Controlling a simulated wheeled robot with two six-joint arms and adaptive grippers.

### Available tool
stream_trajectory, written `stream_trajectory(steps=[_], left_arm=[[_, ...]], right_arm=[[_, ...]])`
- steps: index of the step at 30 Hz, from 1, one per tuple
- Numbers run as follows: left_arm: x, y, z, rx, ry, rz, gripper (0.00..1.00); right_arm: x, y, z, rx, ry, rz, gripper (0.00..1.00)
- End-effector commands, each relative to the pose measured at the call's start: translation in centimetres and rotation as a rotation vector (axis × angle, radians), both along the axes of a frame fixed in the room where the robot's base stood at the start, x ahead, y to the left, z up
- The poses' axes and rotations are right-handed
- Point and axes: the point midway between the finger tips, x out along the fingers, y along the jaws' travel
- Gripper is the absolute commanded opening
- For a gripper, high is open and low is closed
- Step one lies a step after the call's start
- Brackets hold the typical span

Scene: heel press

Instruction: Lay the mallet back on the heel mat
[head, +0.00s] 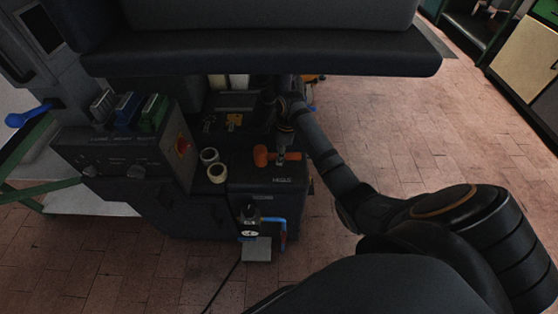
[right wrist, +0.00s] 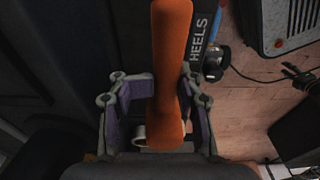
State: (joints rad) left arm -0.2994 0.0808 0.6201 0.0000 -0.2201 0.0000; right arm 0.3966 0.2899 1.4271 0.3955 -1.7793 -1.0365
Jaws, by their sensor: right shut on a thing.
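The orange mallet (head: 261,156) is at the dark machine's front corner in the head view, over the top of the block marked HEELS. My right gripper (head: 281,158) reaches down onto it from above. In the right wrist view the mallet (right wrist: 170,50) runs upright through the picture between the two fingers of my right gripper (right wrist: 160,100), which is shut on it. The heel mat cannot be clearly told from the dark block top (head: 248,171). Whether the mallet touches the surface or hangs just above it, I cannot tell. My left gripper is not in view.
Two pale rings (head: 213,172) stand left of the mallet. A dark tray (head: 235,121) with small yellow pieces lies behind it. A control box (head: 125,150) with a red knob stands at left. A blue handle (head: 279,235) is below the HEELS front. Open floor lies right.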

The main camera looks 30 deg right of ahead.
Motion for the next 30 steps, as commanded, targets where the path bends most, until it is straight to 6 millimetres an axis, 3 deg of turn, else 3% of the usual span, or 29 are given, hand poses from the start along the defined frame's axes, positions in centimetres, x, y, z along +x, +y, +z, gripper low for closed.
stream_trajectory(steps=[7,16,17,18,23,30], left_arm=[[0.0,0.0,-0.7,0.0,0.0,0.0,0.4],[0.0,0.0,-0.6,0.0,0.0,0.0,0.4],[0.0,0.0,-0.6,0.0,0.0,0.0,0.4],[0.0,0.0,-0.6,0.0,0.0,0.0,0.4],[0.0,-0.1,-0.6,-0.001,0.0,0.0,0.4],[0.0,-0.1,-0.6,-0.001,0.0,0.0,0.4]], right_arm=[[0.4,0.3,-3.3,0.001,0.002,0.0,0.0],[0.4,0.2,-3.5,0.0,-0.001,0.001,0.0],[0.3,0.2,-3.7,0.001,0.001,0.0,0.37],[0.3,0.2,-3.7,0.0,0.0,0.0,0.42],[0.3,0.2,-3.7,0.001,0.001,0.0,0.64],[0.3,0.2,-3.6,0.001,0.001,0.0,0.66]])
